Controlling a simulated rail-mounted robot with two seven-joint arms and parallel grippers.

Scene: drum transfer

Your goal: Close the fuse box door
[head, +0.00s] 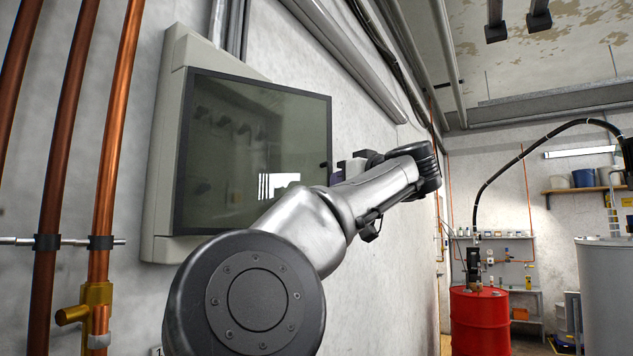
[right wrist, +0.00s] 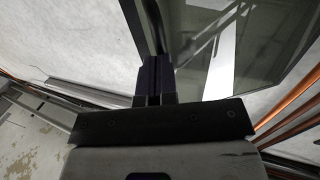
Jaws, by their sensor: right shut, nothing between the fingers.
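The fuse box (head: 165,150) is a light grey cabinet on the wall at the left in the head view. Its door (head: 250,135) is a dark-framed, tinted glass panel. The door stands ajar, angled out from the wall, with its free edge at the right. My right gripper (head: 340,173) is at that free edge, partly hidden by my arm. In the right wrist view its fingers (right wrist: 155,68) are shut and empty, close to the dark door frame (right wrist: 143,25). I cannot tell whether they touch it. My left gripper is not in view.
Copper pipes (head: 112,130) run up the wall left of the box, with a brass valve (head: 88,310). A red drum (head: 480,320), shelves (head: 585,188) and a grey tank (head: 608,290) stand at the far right. The space between box and drum looks clear.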

